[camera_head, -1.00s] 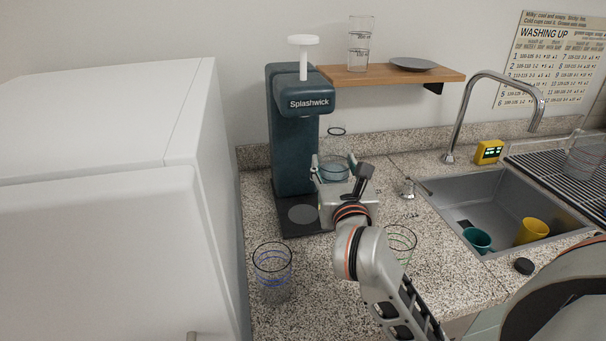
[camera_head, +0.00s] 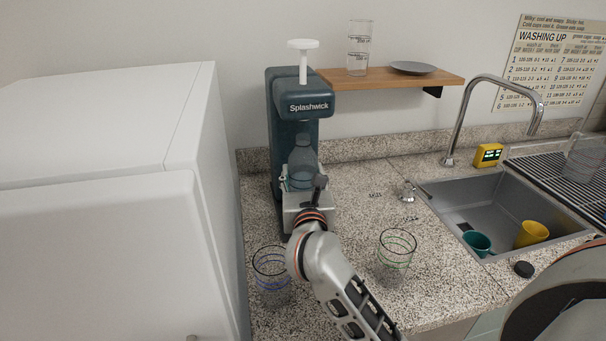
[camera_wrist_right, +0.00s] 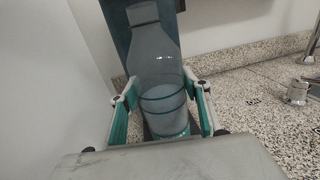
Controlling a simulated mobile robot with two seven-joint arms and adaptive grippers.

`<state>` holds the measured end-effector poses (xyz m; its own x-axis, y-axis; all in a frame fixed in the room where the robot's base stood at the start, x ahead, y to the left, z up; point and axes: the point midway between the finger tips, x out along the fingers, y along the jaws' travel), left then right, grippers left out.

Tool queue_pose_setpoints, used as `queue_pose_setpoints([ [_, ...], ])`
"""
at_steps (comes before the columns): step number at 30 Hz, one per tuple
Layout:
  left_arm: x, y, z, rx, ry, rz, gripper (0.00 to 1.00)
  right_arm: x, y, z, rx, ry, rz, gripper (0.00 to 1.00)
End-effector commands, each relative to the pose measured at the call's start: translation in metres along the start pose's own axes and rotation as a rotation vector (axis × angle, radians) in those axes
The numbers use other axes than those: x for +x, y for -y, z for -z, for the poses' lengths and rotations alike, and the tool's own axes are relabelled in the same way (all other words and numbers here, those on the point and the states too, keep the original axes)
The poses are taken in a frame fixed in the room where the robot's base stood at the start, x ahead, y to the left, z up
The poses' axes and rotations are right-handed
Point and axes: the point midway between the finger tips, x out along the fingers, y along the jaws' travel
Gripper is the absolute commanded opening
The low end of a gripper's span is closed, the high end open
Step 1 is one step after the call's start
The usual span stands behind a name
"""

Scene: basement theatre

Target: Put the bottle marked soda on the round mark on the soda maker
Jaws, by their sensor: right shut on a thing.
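The soda maker (camera_head: 287,150), dark blue-green and marked Splashwick, stands against the back wall. A clear bottle (camera_head: 302,158) is upright in front of its column, below its head. My right gripper (camera_head: 302,183) is shut on the bottle's lower part. In the right wrist view the bottle (camera_wrist_right: 157,70) stands between the green-padded fingers (camera_wrist_right: 165,112), with the soda maker (camera_wrist_right: 118,22) behind it. The round mark and most of the base are hidden by my gripper, so contact under the bottle cannot be told. No soda marking is readable. My left gripper is not in view.
A blue-ringed glass (camera_head: 271,275) stands close left of my right arm, and a green-ringed glass (camera_head: 396,257) stands to its right. A sink (camera_head: 480,205) with two cups is further right. A wooden shelf (camera_head: 390,77) hangs behind. A white cabinet (camera_head: 110,200) fills the left.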

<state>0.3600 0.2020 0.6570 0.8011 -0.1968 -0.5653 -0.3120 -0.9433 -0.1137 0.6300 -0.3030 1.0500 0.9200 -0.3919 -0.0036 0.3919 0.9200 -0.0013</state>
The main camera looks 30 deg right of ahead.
Motion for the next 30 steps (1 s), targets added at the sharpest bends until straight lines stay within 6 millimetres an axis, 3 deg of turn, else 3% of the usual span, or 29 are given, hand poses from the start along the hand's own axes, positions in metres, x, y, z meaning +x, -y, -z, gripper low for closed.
queue_pose_setpoints([
  [6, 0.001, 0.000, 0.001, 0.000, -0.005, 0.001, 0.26, 0.000, 0.000, 0.002, 0.000, 0.004, 0.000, 0.31],
  [7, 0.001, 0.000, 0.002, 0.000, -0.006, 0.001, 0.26, 0.000, 0.000, 0.003, 0.000, 0.000, 0.000, 0.55],
  [8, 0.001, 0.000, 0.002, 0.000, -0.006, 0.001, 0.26, 0.000, 0.000, 0.003, 0.000, 0.000, 0.000, 0.62],
  [9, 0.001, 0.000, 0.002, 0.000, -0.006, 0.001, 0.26, 0.000, 0.000, 0.002, 0.000, 0.000, 0.000, 0.64],
  [21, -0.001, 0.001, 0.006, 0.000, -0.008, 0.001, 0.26, -0.001, 0.000, -0.003, 0.001, 0.001, 0.000, 0.64],
  [26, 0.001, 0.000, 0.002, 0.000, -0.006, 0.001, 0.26, -0.024, 0.000, 0.001, 0.002, -0.001, -0.002, 0.64],
  [30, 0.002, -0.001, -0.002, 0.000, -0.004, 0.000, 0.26, -0.054, 0.000, 0.002, 0.004, -0.003, -0.002, 0.64],
])
